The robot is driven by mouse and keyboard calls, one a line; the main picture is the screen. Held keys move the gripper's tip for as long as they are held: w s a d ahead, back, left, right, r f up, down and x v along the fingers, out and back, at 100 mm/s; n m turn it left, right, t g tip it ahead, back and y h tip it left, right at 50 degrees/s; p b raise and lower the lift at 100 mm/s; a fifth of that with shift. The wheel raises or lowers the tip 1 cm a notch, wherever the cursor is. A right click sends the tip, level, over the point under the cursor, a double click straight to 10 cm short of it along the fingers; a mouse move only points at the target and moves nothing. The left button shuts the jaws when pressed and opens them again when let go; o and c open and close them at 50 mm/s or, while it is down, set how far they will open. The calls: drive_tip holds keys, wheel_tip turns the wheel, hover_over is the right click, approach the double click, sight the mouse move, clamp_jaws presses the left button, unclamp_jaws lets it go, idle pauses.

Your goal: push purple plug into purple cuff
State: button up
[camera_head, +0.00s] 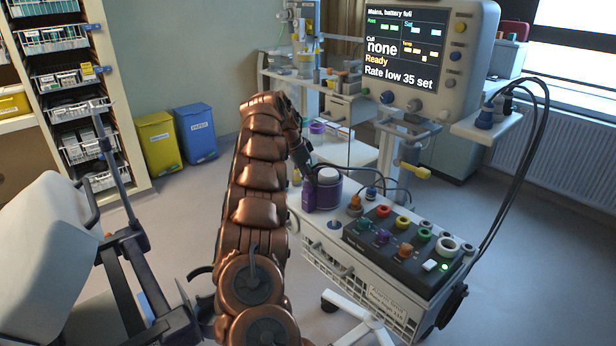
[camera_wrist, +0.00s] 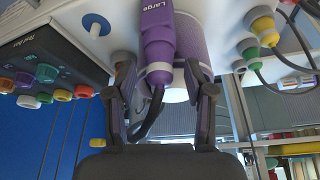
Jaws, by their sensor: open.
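The purple cuff (camera_head: 328,193) is an upright roll with a pale top, on the white cart beside the connector panel. In the wrist view the cuff (camera_wrist: 192,38) fills the upper middle, with a purple port marked "Large" in front. The purple plug (camera_wrist: 158,79) is at the port's pale collar, with a dark hose leading from it. It looks in line with the port and touching it; how deep it sits I cannot tell. My gripper (camera_wrist: 158,88) is open, one finger on each side of the plug, apart from it. In the head view my arm partly hides this spot.
The connector panel (camera_head: 405,242) with several coloured knobs stands right of the cuff. A monitor (camera_head: 405,50) rises behind, with dark cables hanging at right. Yellow and green plugs (camera_wrist: 262,25) are near in the wrist view. A stretcher (camera_head: 50,255) is at left; floor between is clear.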

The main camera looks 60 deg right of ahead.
drive_tip(key=shift+r, duration=0.1)
drive_tip(key=v, duration=0.7)
drive_tip(key=shift+w+a+r, duration=0.1)
